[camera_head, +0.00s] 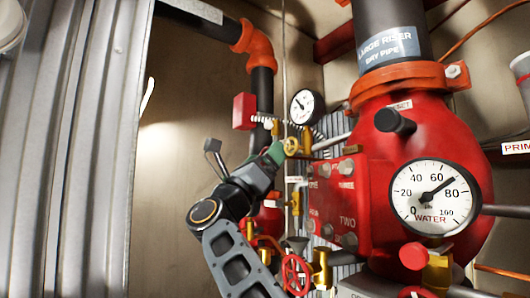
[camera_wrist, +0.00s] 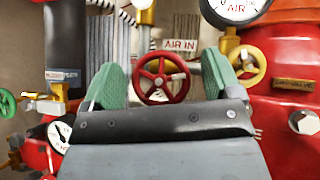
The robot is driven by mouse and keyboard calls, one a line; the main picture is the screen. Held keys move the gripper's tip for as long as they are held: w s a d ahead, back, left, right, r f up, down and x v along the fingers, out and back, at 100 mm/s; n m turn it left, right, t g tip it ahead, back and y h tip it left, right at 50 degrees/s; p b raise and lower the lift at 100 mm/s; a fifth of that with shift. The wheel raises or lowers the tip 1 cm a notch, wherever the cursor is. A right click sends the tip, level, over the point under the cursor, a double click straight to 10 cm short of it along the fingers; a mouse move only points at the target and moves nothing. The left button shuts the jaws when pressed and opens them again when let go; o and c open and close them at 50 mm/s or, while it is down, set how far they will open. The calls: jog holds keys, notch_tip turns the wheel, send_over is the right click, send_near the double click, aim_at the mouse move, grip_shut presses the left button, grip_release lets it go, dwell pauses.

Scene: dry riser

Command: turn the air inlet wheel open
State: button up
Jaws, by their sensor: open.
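The air inlet wheel (camera_wrist: 163,76) is a small red wheel with spokes in the wrist view, below a white label (camera_wrist: 180,44) that reads "AIR IN". My gripper (camera_wrist: 162,68) is open, with one green finger on each side of the wheel. Gaps show between the fingers and the rim, and I see no contact. The wheel's lower edge is close to the dark front edge of my gripper. In the head view my gripper (camera_head: 275,153) points in near the pipework. I cannot make out the air inlet wheel there.
A yellow wheel (camera_wrist: 248,62) stands close right of my right finger, beside the AIR gauge (camera_wrist: 236,8). A green wheel (camera_wrist: 7,103) is at far left. The large red valve body (camera_head: 345,200) with its WATER gauge (camera_head: 435,198) fills the right. A corrugated panel (camera_head: 70,150) stands left.

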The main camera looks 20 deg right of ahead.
jog(key=shift+c, duration=0.2)
jog(key=c, duration=0.9)
jog(key=shift+n+t+y, duration=0.5)
jog(key=shift+n+t, duration=0.2)
jog(key=shift+n, duration=0.1)
jog(key=n+t+y, duration=0.2)
jog(key=n, duration=0.2)
jog(key=n+t+y, duration=0.2)
jog(key=n+y, duration=0.1)
jog(key=n, duration=0.1)
jog(key=shift+r+y, duration=0.1)
jog(key=shift+y, duration=0.2)
jog(key=n+y, duration=0.3)
jog(key=n, duration=0.1)
jog(key=n+y, duration=0.3)
jog(key=shift+w+n, duration=0.1)
jog(key=shift+n, duration=0.3)
